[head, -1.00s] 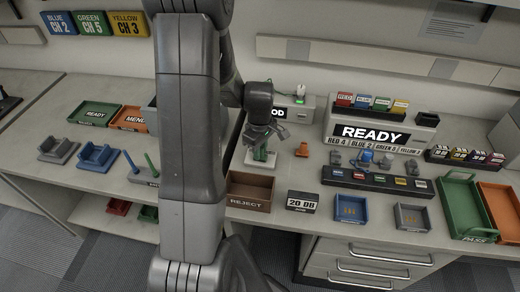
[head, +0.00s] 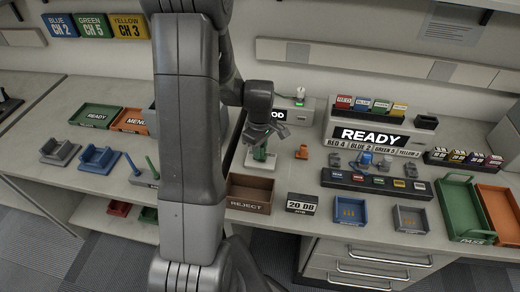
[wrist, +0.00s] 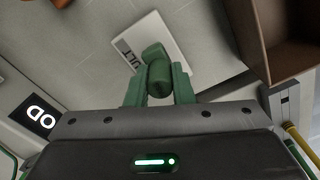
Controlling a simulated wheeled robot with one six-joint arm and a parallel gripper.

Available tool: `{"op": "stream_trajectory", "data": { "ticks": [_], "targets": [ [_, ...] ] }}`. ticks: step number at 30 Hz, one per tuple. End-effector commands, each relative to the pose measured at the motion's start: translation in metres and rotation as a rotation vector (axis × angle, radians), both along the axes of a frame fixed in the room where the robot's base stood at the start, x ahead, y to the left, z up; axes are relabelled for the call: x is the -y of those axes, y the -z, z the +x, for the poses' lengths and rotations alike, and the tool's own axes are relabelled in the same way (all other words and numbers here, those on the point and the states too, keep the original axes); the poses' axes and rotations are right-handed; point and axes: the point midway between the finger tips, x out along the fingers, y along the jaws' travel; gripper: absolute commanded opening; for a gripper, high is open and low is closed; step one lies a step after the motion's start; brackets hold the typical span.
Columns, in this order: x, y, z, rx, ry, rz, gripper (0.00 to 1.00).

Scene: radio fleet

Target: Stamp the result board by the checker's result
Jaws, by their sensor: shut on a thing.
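My gripper (wrist: 158,84) is shut on a green stamp (wrist: 159,76), which has a rounded handle between the fingers and a green block beyond it. The stamp is over the white result board (wrist: 176,34), where the letters "ULT" show in the wrist view. In the head view, the stamp (head: 260,153) stands over the board (head: 249,162) on the bench. Whether it touches the board, or any mark lies under it, I cannot tell. The checker (head: 298,112) behind has a green lamp lit, and its display (wrist: 38,115) shows "OD", the rest being hidden.
A brown REJECT bin (head: 250,206) stands just in front of the board. An orange piece (head: 302,152) lies to the right. The READY display (head: 371,136), a 20 DB block (head: 301,204), blue tray (head: 347,224) and green PASS tray (head: 459,236) are farther right.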

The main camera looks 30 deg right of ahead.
Motion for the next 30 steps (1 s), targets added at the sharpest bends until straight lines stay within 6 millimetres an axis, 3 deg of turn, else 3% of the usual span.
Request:
{"op": "stream_trajectory", "data": {
  "ticks": [18, 30],
  "targets": [
    [0.0, -0.052, 0.001, 0.002, 0.0, -0.001, 0.07],
    [0.0, -0.053, 0.0, 0.002, 0.0, -0.001, 0.07]
  ]
}}
